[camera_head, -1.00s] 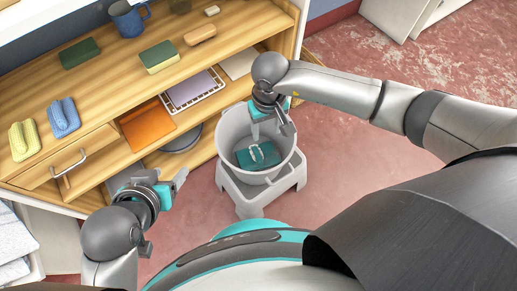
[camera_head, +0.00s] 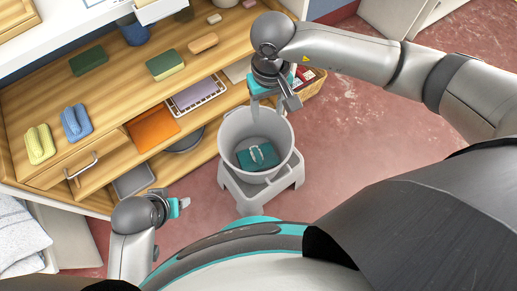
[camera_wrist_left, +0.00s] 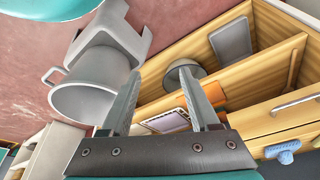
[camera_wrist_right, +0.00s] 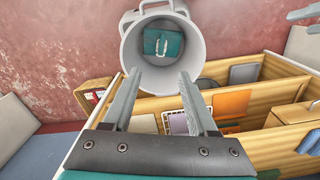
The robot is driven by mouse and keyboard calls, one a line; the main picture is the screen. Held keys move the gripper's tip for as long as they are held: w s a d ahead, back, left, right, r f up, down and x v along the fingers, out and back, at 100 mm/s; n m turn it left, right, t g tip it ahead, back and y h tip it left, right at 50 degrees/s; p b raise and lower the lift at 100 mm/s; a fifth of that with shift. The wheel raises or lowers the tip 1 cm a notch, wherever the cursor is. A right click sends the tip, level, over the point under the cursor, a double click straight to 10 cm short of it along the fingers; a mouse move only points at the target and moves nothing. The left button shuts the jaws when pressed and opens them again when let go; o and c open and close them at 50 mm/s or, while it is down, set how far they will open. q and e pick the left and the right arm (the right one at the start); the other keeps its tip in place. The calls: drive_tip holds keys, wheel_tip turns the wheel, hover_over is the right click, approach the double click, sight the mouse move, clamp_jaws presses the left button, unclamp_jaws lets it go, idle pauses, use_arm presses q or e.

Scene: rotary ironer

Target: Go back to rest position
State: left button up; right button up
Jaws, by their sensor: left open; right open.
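My right gripper (camera_head: 275,102) is open and empty, raised above the back rim of a grey bucket (camera_head: 231,122) in the head view. Its two fingers (camera_wrist_right: 158,100) stand apart in the right wrist view. My left gripper (camera_head: 184,204) is at the lower left of the head view, in front of the shelf unit. Its fingers (camera_wrist_left: 157,98) are spread with nothing between them in the left wrist view. A teal item with a pale handle-like part (camera_head: 258,157) lies inside the bucket, clear of both grippers.
The bucket stands on a grey stool (camera_head: 256,196). A wooden shelf unit (camera_head: 110,82) at the left holds yellow and blue brushes (camera_head: 76,122), sponges (camera_head: 165,65) and trays. Red floor (camera_head: 350,140) is open at the right.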

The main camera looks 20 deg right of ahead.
use_arm(q)
drive_tip(key=shift+s+f, duration=0.25)
drive_tip(key=shift+f, duration=0.55)
use_arm(e)
drive_tip(key=shift+r, duration=1)
drive_tip(key=shift+a, duration=0.1)
